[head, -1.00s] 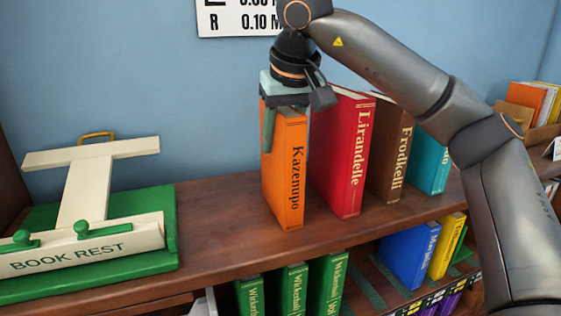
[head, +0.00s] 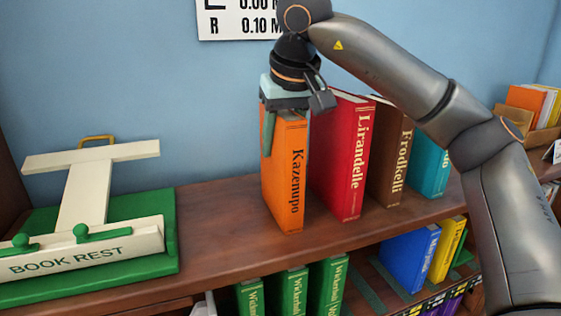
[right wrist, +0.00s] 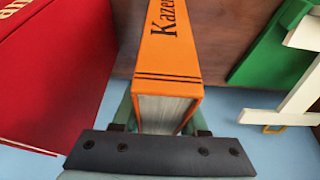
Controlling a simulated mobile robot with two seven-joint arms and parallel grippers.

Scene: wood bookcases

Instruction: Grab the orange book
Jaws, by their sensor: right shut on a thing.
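The orange book (head: 283,180), with "Kazenupo" on its spine, stands upright on the top wooden shelf, left of the red book. My right gripper (head: 284,118) reaches down from above and is shut on the upper part of the orange book, one finger on each side. In the right wrist view the orange book (right wrist: 170,60) lies between the two fingers (right wrist: 160,120), its page edges facing the camera. The book's bottom appears to be at the shelf surface; I cannot tell whether it touches. My left gripper is not in view.
The red book (head: 343,155), brown book (head: 390,155) and teal book (head: 430,165) stand to the right. A green and cream book rest (head: 90,255) lies at the left. Bare shelf (head: 215,215) separates it from the orange book.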

